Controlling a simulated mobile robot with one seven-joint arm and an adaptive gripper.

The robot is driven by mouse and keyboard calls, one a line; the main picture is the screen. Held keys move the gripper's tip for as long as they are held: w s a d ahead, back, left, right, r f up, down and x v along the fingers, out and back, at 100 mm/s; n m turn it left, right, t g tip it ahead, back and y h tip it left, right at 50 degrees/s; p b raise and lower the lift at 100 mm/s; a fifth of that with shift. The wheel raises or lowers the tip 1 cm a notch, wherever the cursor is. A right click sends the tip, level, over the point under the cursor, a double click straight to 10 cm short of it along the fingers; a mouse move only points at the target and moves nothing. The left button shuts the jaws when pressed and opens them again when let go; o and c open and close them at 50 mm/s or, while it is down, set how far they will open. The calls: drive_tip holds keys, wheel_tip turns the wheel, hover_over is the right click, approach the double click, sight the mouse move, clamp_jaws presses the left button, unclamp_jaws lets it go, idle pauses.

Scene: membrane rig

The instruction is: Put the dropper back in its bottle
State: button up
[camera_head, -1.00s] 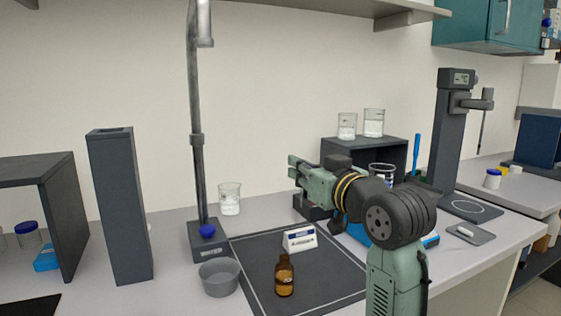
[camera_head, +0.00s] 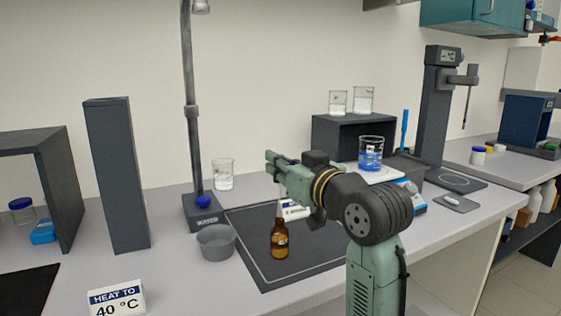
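The brown glass bottle (camera_head: 280,241) stands upright on the dark mat (camera_head: 318,261). My gripper (camera_head: 276,168) is above the bottle, with its fingers toward the left. A thin pale piece, perhaps the dropper's glass tube (camera_head: 281,199), shows between the gripper and the bottle's neck. It is too small to tell whether it enters the neck or whether the gripper holds it. Whether the fingers are open or shut is not clear at this size.
A small white card (camera_head: 296,209) stands behind the bottle, partly hidden by my arm. A grey bowl (camera_head: 216,243) and a stand with a blue knob (camera_head: 203,202) are to the left. A beaker of blue liquid (camera_head: 371,154) is at the right. A "HEAT TO 40 °C" sign (camera_head: 117,299) stands at the front left.

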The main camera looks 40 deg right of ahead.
wheel_tip(320, 180, down, 8)
drive_tip(key=b, duration=0.5)
drive_tip(key=shift+f+b, duration=0.25)
drive_tip(key=shift+b, duration=0.1)
drive_tip(key=shift+f, duration=0.2)
idle(0.5)
drive_tip(key=o, duration=0.6)
drive_tip(key=shift+o, duration=0.2)
drive_tip(key=s+a, duration=0.1)
drive_tip(key=s, duration=1.1)
drive_tip(key=shift+a, duration=0.4)
